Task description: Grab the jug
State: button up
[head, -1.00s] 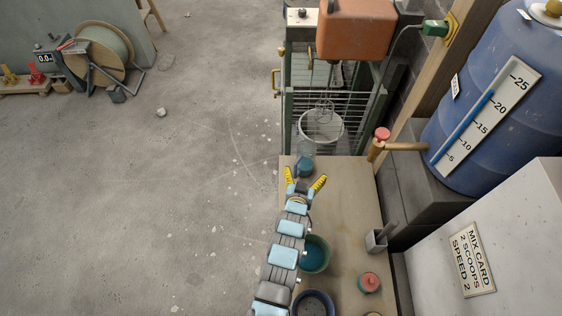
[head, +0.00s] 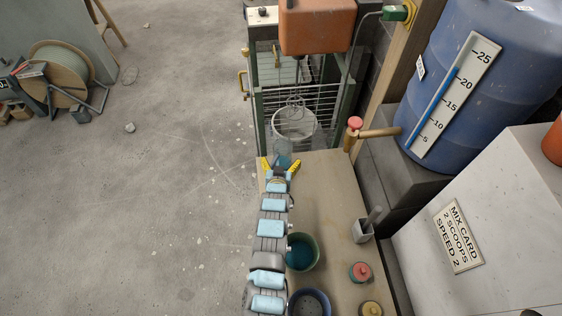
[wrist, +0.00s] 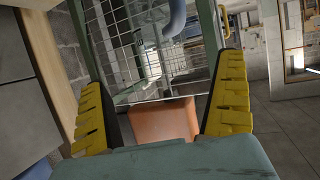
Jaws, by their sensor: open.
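A small jug (head: 283,155), clear above and blue below, stands at the far end of the workbench (head: 325,215). My gripper (head: 280,164) is open, its yellow fingers spread on the near side of the jug and reaching up along its left and right. I cannot tell whether either finger touches it. In the wrist view, my gripper (wrist: 162,72) is also open, with nothing gripped between the pads. A blue-grey curved shape shows at the top there; I cannot tell whether it is part of the jug.
Beyond the bench stands a green mesh cage (head: 257,105) with a white bucket (head: 293,125) under an orange mixer housing (head: 317,27). A green bowl (head: 303,252), a blue bowl (head: 309,302) and red-lidded pot (head: 360,271) sit on the bench. A blue barrel (head: 480,70) is right; left floor is open.

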aim_at(282, 155)
jog(key=shift+b+x, duration=1.25)
jog(key=shift+x, duration=1.2)
jog(key=b+x, duration=0.4)
jog(key=x, duration=0.1)
jog(key=shift+a+f+b, duration=0.1)
jog(key=shift+f+b, duration=0.2)
jog(key=c, duration=1.2)
